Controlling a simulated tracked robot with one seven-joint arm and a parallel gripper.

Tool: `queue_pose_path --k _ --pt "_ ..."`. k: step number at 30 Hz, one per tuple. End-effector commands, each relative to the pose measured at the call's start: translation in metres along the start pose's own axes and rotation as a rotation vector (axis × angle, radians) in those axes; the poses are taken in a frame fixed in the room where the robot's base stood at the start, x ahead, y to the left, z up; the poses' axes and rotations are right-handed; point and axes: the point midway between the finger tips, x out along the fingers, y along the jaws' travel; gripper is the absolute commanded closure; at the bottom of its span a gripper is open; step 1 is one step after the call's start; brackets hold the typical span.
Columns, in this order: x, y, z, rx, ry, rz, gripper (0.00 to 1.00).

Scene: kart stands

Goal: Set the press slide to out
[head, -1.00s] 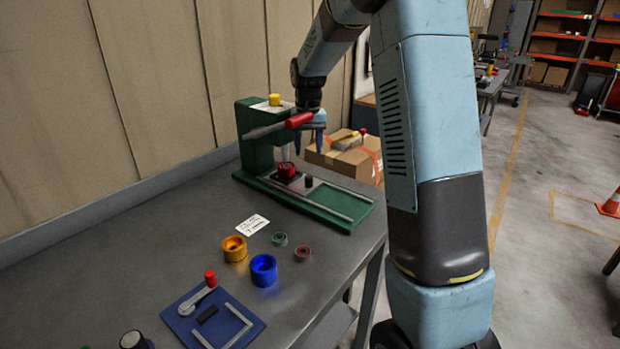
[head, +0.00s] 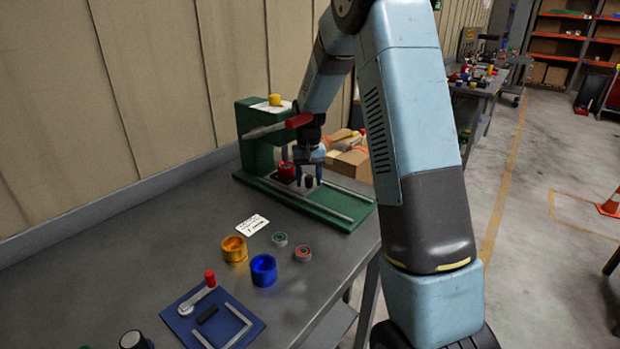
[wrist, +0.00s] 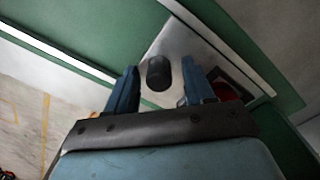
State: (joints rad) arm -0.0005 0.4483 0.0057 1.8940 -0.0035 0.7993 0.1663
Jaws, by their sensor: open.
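The green press (head: 255,150) stands at the far end of the bench, with a red-gripped lever (head: 298,121). Its slide is a silver plate (wrist: 172,42) between rails on the green base (head: 335,212). A dark upright knob (wrist: 158,73) stands on the plate, and it also shows in the head view (head: 309,181). A red part (head: 286,171) sits beside the knob, under the press head. My gripper (wrist: 160,80) is open, pointing down over the slide. Its blue fingers are on either side of the knob, with gaps visible. The fingers partly hide the red part in the wrist view.
A white card (head: 252,224), orange ring (head: 234,249), blue ring (head: 263,269) and two small bearings lie on the bench (head: 160,240). A blue latch plate (head: 212,318) is nearer. A cardboard box (head: 350,162) stands behind the press. The lever hangs close to my wrist.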

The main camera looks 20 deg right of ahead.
Motion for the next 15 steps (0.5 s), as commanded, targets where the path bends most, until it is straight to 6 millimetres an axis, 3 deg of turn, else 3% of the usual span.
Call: queue_pose_path --k 2,15 --pt "-0.0001 0.0000 0.0000 0.000 0.000 0.000 0.47" --pt "-0.0003 -0.0001 -0.0001 0.000 0.000 0.000 0.88"
